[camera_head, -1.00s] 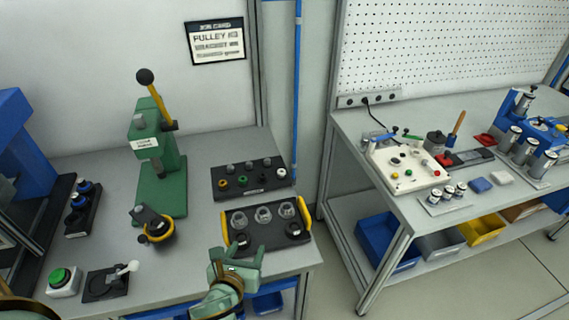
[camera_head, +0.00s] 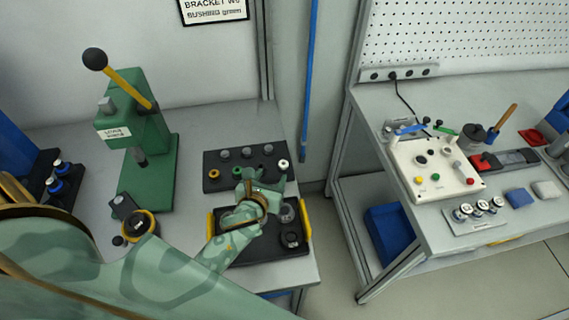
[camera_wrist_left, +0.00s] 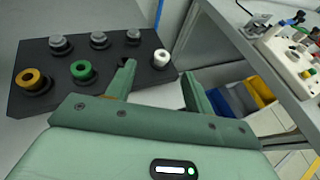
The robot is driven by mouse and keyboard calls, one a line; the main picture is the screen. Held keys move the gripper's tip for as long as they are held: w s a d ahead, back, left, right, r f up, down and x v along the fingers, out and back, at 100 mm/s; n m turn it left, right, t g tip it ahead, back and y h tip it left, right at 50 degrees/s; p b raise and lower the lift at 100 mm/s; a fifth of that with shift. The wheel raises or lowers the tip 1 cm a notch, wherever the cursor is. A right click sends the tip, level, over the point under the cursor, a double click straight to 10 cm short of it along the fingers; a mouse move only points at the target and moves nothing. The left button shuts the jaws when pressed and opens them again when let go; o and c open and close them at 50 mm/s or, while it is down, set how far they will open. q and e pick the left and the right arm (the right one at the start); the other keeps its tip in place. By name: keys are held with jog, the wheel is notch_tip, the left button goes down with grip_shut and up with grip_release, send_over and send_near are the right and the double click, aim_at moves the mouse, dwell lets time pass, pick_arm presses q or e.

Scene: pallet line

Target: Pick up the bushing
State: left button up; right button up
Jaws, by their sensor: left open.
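The bushings stand on a black rack (camera_head: 212,184). The green bushing (camera_wrist_left: 82,70) is in its near row in the left wrist view, left of my left gripper. An orange-yellow bushing (camera_wrist_left: 33,79) stands at the left and a white one (camera_wrist_left: 161,58) at the right. My left gripper (camera_wrist_left: 160,72) is open and empty; the white bushing shows just beyond and between its fingertips. In the head view my left gripper (camera_head: 264,185) is over the near edge of the rack and partly hides it. My right gripper is not in view.
A black tray with yellow handles (camera_head: 307,220) lies in front of the rack, partly under my left arm. A green lever press (camera_head: 150,165) stands left. A wall sign (camera_head: 213,10) seems to read "bushing green". A second bench (camera_head: 440,230) is right, across a gap.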

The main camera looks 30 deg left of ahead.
aim_at(283, 165)
pick_arm(q)
jog(key=x, duration=0.4)
jog(key=shift+s+f+b, duration=0.15)
jog(key=shift+b, duration=0.15)
jog(key=shift+w+f, duration=0.25)
jog(key=shift+w, duration=0.3)
jog(key=w+f+b, duration=0.1)
jog(key=w, duration=0.1)
jog(key=w+f+b, duration=0.1)
jog(key=shift+w+f, duration=0.4)
jog(key=shift+w, duration=0.2)
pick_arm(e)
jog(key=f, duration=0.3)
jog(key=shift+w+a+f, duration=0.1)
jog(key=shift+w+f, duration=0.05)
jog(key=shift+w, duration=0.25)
pick_arm(q)
jog(key=c, duration=1)
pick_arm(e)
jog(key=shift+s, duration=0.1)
